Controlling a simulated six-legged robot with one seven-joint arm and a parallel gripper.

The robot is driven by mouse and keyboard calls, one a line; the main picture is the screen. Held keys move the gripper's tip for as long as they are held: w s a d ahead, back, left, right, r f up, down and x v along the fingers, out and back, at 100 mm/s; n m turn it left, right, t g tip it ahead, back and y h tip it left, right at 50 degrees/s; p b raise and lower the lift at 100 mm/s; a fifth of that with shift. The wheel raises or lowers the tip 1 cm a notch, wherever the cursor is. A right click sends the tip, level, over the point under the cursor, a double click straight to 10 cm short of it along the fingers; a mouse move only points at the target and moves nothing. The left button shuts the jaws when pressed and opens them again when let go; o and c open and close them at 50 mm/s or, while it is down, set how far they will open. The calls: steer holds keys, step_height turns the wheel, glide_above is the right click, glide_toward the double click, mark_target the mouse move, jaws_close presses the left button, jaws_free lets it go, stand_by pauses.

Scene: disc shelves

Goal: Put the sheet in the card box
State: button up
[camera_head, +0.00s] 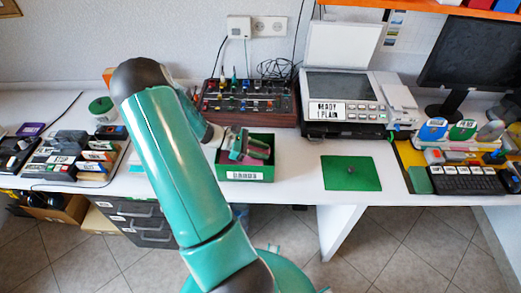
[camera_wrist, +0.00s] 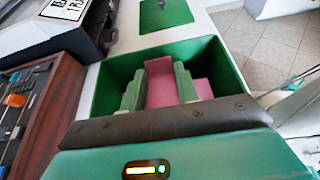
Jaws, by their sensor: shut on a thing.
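A pink sheet (camera_wrist: 161,84) is between the two green fingers of my gripper (camera_wrist: 159,76), which is shut on it. A pink surface also shows beyond the right finger, and I cannot tell if it is the same sheet. The fingers and the sheet are inside the open green box (camera_wrist: 228,78), below its rim in the wrist view. In the head view, my gripper (camera_head: 247,147) is over the green box (camera_head: 224,174), which has a white label on its front, and some pink (camera_head: 235,155) shows there. The sheet's lower edge is hidden.
A panel of coloured knobs (camera_head: 250,104) stands behind the box. A grey machine labelled "READY 1 PLAIN" (camera_head: 345,85) is at its back right. A green mat (camera_head: 345,180) with a small dark knob lies to the right. White table (camera_head: 300,165) is bare between box and mat.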

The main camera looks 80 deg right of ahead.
steer(key=shift+f, duration=0.55)
steer(key=o, duration=0.9)
steer(key=shift+o, duration=0.2)
steer(key=shift+r, duration=0.1)
steer(key=shift+r, duration=0.3)
steer(key=v, duration=1.1)
steer(key=shift+s+r, duration=0.1)
steer(key=shift+r, duration=0.05)
steer(key=shift+w+a+r, duration=0.15)
steer(key=shift+w+r, duration=0.1)
steer(key=shift+w, duration=0.35)
